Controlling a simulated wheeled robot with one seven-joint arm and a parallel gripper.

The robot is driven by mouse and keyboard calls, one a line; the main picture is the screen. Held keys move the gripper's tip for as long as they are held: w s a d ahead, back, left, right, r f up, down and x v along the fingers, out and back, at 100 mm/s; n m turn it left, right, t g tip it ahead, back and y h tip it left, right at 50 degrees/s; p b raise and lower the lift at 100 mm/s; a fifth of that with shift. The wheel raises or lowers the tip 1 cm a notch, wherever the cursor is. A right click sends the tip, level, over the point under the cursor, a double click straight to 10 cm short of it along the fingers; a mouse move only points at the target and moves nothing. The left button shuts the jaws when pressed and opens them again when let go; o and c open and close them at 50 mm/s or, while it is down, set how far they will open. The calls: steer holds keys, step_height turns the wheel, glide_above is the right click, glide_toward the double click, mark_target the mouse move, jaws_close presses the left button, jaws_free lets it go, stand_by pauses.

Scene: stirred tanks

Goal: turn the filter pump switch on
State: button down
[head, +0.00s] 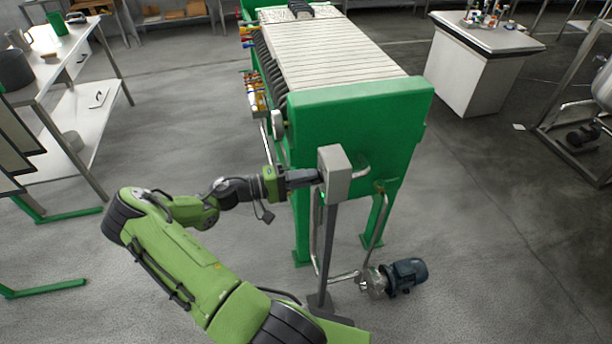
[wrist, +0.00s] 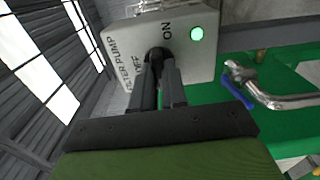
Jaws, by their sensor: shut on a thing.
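The filter pump switch box (head: 336,175) is a grey box on a dark post in front of the green filter press. In the wrist view its face (wrist: 196,62) reads "FILTER PUMP", with "ON" and a partly covered "OFF". A bright green lamp (wrist: 197,34) glows beside "ON". The dark switch knob (wrist: 157,53) is mostly hidden between my fingers. My gripper (head: 314,176) reaches the box from the left and is shut on the knob; its fingers also show in the wrist view (wrist: 159,72).
The green filter press (head: 362,105) stands right behind the box. A pump with a dark motor (head: 405,275) sits on the floor below, joined to metal pipes (wrist: 275,97). A white bench (head: 475,65) is at the back right, and tables (head: 85,105) stand at the left.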

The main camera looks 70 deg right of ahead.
stand_by(0.3)
steer(key=c, duration=1.2)
jaws_free()
steer(key=shift+o, duration=0.2)
steer(key=v, duration=1.6)
steer(key=shift+d+f, duration=0.1)
